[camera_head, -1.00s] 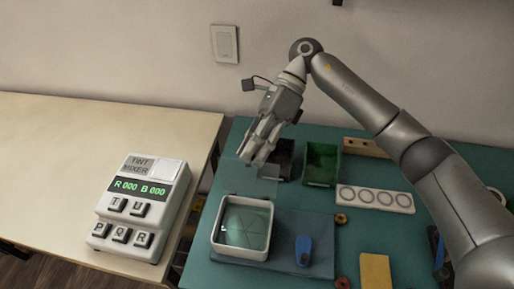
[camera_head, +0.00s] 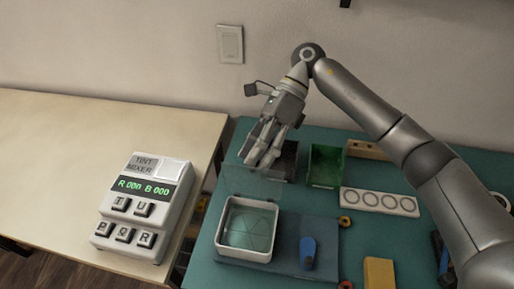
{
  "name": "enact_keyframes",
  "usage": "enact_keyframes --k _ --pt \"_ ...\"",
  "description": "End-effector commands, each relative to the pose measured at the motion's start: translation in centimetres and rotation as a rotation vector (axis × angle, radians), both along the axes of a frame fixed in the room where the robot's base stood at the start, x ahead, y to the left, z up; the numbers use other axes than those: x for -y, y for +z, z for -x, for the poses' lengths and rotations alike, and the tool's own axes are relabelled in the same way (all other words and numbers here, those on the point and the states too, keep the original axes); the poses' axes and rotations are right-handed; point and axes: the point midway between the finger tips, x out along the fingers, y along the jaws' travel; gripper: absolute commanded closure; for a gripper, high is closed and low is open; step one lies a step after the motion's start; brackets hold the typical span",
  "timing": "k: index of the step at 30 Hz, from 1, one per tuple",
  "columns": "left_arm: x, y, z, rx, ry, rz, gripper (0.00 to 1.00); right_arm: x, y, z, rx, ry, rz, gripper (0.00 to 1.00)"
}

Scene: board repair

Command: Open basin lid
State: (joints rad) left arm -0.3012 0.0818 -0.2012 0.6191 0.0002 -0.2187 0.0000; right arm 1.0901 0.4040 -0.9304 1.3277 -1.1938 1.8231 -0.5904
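The basin (camera_head: 221,241) is a white square tray with rounded corners, standing on a blue mat at the front of the teal table. Greenish liquid or a clear pane with line marks shows inside it. A transparent lid (camera_head: 250,183) stands tilted up behind the basin's back rim. My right gripper (camera_head: 261,163) points down at the lid's upper edge, above and behind the basin. Its fingers are seen from the side, so whether they are closed on the lid cannot be told. My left gripper is not in view.
A tint mixer (camera_head: 140,205) stands on the pale table at left. A black bin (camera_head: 289,160) and a green bin (camera_head: 324,167) stand right of the gripper. A white plate with rings (camera_head: 380,201), a blue tool (camera_head: 307,252) and a yellow block (camera_head: 379,272) lie right of the basin.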

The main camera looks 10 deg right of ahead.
Motion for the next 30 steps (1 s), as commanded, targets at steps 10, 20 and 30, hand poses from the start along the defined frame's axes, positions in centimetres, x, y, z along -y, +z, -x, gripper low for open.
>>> enact_keyframes --k 10,20,30 --pt "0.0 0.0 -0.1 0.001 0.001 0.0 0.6 2.8 2.8 -2.8 0.0 -0.001 0.015 0.56" --pt "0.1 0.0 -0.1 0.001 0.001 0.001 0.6 5.3 6.5 -5.8 0.0 0.002 0.01 0.56" --pt "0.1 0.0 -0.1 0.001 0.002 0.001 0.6 6.0 7.6 -6.6 0.0 0.002 0.005 0.56"
